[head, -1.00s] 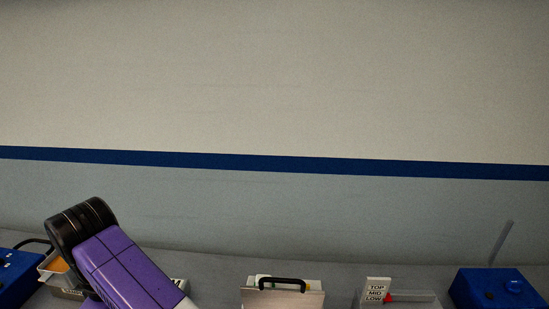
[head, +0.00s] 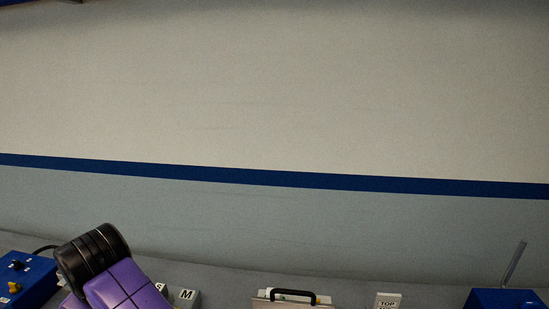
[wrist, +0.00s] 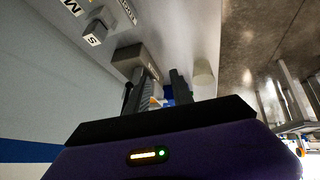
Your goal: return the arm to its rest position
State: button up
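My arm (head: 122,285), purple with a black ribbed joint, rises at the lower left of the head view, over the back of the bench. My gripper does not show in the head view. In the wrist view my gripper (wrist: 162,84) has its two dark fingers apart, with a gap between them. Nothing is clearly held; small blue, orange and white things show behind the gap, too small to name. The picture does not show how far the fingers are from the surface beyond.
A blue box with knobs (head: 27,280) stands at the left, beside an "M" block (head: 186,295). A black-handled case (head: 293,299), a "TOP" sign (head: 388,300) and another blue box (head: 505,299) line the bottom. A pale wall with a blue stripe (head: 270,177) fills the rest.

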jog(key=s+d+f+m+t+y, duration=0.15)
jog(key=d+m+t, duration=0.25)
jog(key=d, duration=0.6)
jog(key=s+d+f+m+t+y, duration=0.1)
jog(key=s+d+f+m+t, duration=0.25)
jog(key=d, duration=0.65)
jog(key=s+d+f+m+t+y, duration=0.15)
jog(key=d+m+t, duration=0.25)
jog(key=d, duration=0.7)
jog(key=s+d+r+m+t+h, duration=0.3)
jog(key=s+d+h, duration=0.4)
jog(key=s+d, duration=1.15)
jog(key=s+d+f+m+g+h, duration=0.1)
jog(key=s+d+f+g+h, duration=0.1)
jog(key=s+d, duration=0.6)
jog(key=shift+s+f+g+h, duration=0.4)
jog(key=shift+s+g, duration=0.35)
jog(key=shift+s, duration=0.5)
